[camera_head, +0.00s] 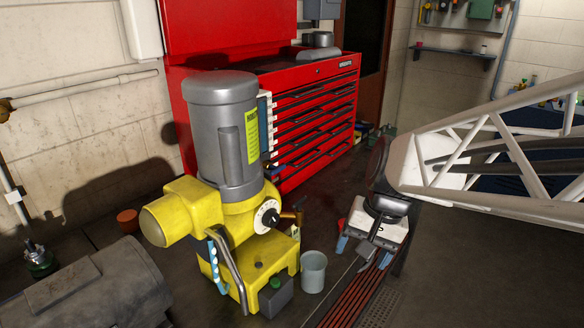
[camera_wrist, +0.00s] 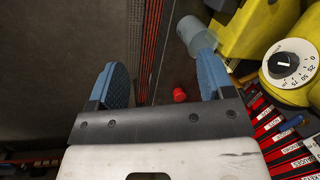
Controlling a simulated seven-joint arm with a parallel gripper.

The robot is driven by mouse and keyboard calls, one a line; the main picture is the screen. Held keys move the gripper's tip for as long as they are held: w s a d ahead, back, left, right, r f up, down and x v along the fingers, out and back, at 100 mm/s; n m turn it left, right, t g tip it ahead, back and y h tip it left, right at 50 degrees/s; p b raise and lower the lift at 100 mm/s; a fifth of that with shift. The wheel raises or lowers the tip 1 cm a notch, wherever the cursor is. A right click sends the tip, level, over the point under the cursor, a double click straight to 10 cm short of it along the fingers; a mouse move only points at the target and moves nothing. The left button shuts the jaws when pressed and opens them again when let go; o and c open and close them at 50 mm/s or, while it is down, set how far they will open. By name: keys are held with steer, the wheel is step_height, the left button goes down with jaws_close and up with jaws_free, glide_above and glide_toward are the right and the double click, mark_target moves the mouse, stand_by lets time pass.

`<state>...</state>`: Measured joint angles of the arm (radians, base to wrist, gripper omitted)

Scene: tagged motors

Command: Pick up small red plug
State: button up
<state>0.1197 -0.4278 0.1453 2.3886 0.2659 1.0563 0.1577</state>
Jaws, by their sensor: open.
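A grey bucket (camera_head: 314,271) stands beside the yellow machine (camera_head: 197,212) with its grey motor; the bucket (camera_wrist: 190,32) is near my right finger in the wrist view. A red tool chest (camera_head: 316,110) stands behind.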

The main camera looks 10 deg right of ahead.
steer(key=w+d+f+m+y, duration=0.3)
steer(key=w+d+f+m, duration=0.1)
steer(key=w, duration=0.5)
steer(key=w+d+f+m+t+y, duration=0.1)
steer(key=w+d+f+m+y, duration=0.3)
steer(key=w, duration=0.5)
steer(key=w+d+f+m+t+y, duration=0.1)
steer(key=w+d+f+m+y, duration=0.2)
steer(key=w+d+f+m, duration=0.3)
steer(key=shift+w+d+f+m+y, duration=0.15)
steer(key=shift+w+f+m, duration=0.1)
steer(key=shift+w+f, duration=0.25)
steer(key=shift+w+f+m+y, duration=0.1)
steer(key=shift+w+f+m, duration=0.15)
steer(key=shift+w, duration=0.4)
steer(key=shift+w+d+f+m+y, duration=0.1)
steer(key=shift+w+f+m+y, duration=0.1)
steer(key=shift+w+f, duration=0.3)
steer(key=shift+r, duration=0.1)
steer(key=shift+x, duration=1.3)
steer(key=shift+a, duration=0.1)
steer(key=shift+x, duration=2.55)
steer(key=shift+w, duration=0.15)
